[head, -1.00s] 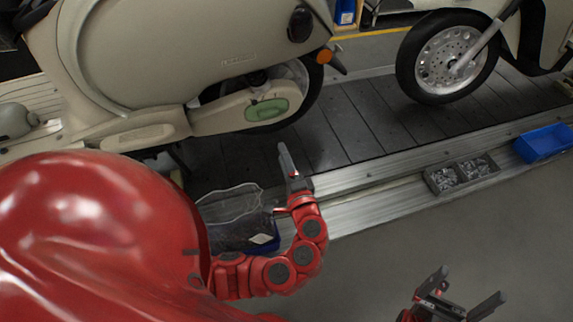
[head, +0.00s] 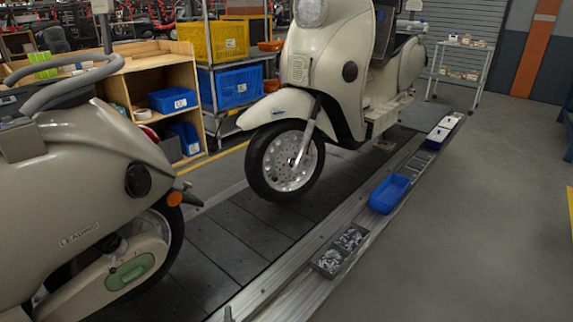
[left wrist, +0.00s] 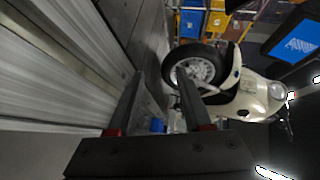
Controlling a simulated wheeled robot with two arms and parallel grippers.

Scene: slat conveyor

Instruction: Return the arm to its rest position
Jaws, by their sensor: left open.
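My left gripper (left wrist: 161,82) shows in the left wrist view with its two dark fingers apart and nothing between them. The conveyor edge and a cream scooter (left wrist: 247,98) lie beyond the fingers, apart from them. In the head view only a small dark tip shows at the bottom edge, likely a finger of my left gripper; the rest of the arm is out of frame. My right gripper is in neither current view.
In the head view a near scooter (head: 70,190) and a farther scooter (head: 345,80) stand on the slat conveyor (head: 225,228). A grey parts tray (head: 329,262) and a blue bin (head: 389,194) sit on the conveyor's edge rail. The grey floor at right is clear.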

